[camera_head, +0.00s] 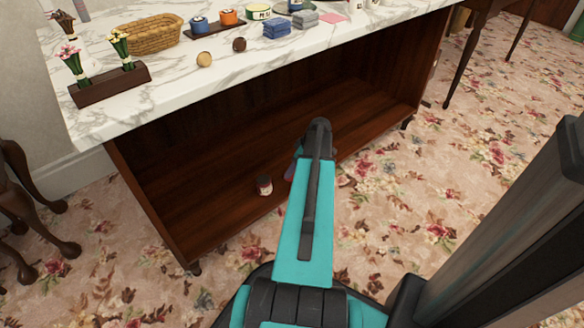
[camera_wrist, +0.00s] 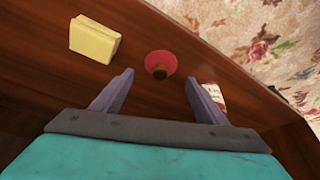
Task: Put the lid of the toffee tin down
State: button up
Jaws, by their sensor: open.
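A small jar or tin (camera_wrist: 211,92) with a white label and red parts is partly behind my right finger. The head view shows a small dark red container with a pale label (camera_head: 264,186) on the low shelf; I cannot read whether it is the toffee tin. My gripper (camera_wrist: 158,76) is open and empty; my arm mostly hides it in the head view.
A yellow block (camera_wrist: 94,39) lies left of the lid on the shelf. The shelf (camera_head: 205,205) is under a marble counter (camera_head: 180,72) holding a basket (camera_head: 148,35), tins and a flower rack (camera_head: 110,86). Flowered carpet (camera_head: 430,200) lies open in front.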

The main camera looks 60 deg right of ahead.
jog(key=p+v, duration=0.2)
jog(key=v, duration=0.5)
jog(key=shift+r, duration=0.25)
jog(key=shift+p, duration=0.3)
jog(key=w+a+g+y+p, duration=0.1)
jog(key=w+a+g+p, duration=0.3)
jog(key=a, duration=0.7)
jog(key=w+a+t+y+p, duration=0.1)
jog(key=w+a+p, duration=0.1)
jog(key=a+p, duration=0.65)
jog(key=w+a+g+y+p, duration=0.15)
jog(key=w+a, duration=0.25)
jog(key=a, duration=0.9)
jog(key=s+a+r+g+h+p, duration=0.1)
jog(key=s+a+p, duration=0.25)
jog(key=a, duration=0.45)
jog(key=s+a+r+g+h+p, duration=0.1)
jog(key=s+a+g+p, duration=0.1)
jog(key=a+p, duration=0.45)
jog(key=s+a+r+g+h+p, duration=0.2)
jog(key=s+a+r+p, duration=0.3)
jog(key=s+a, duration=0.6)
jog(key=p, duration=0.2)
jog(key=shift+s+a+r+m+p, duration=0.2)
jog(key=shift+s+a+m+p, duration=0.1)
jog(key=shift+a+m, duration=0.1)
